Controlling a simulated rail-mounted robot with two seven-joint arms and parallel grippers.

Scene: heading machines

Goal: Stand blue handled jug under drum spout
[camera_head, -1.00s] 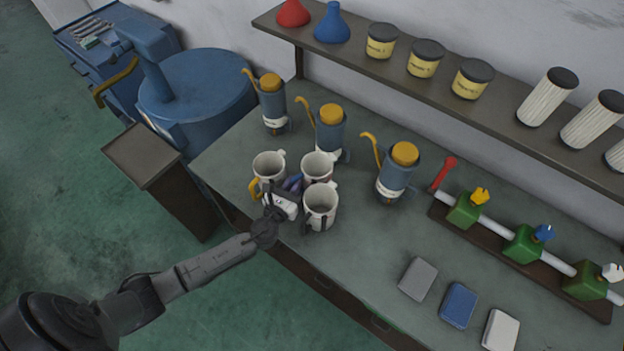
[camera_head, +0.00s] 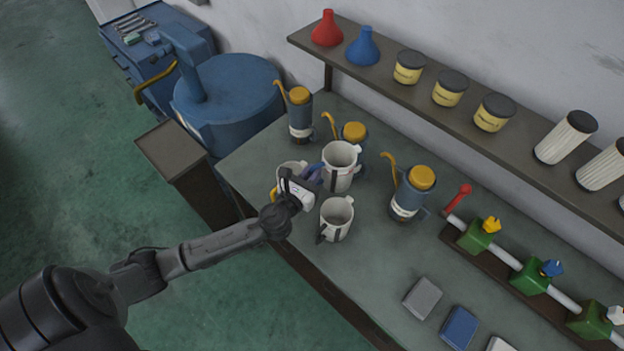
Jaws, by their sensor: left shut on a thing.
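My left gripper (camera_head: 308,180) is shut on the blue handle of a white jug (camera_head: 341,167). It holds this jug upright, seemingly raised above the bench. A white jug with a yellow handle (camera_head: 291,168) stands behind my gripper, partly hidden by it. A white jug with a black handle (camera_head: 337,218) stands in front, nearer the bench edge. The blue drum (camera_head: 232,84) is at the upper left, with a blue pump column and a yellow handle (camera_head: 156,84). I cannot make out its spout clearly. My right gripper is out of view.
A brown-topped stand (camera_head: 171,147) is beside the drum, its top clear. Oil cans with yellow caps (camera_head: 411,193) line the bench behind the jugs. Green valves (camera_head: 474,237) and small blocks (camera_head: 423,298) lie right. A shelf (camera_head: 440,109) runs along the wall.

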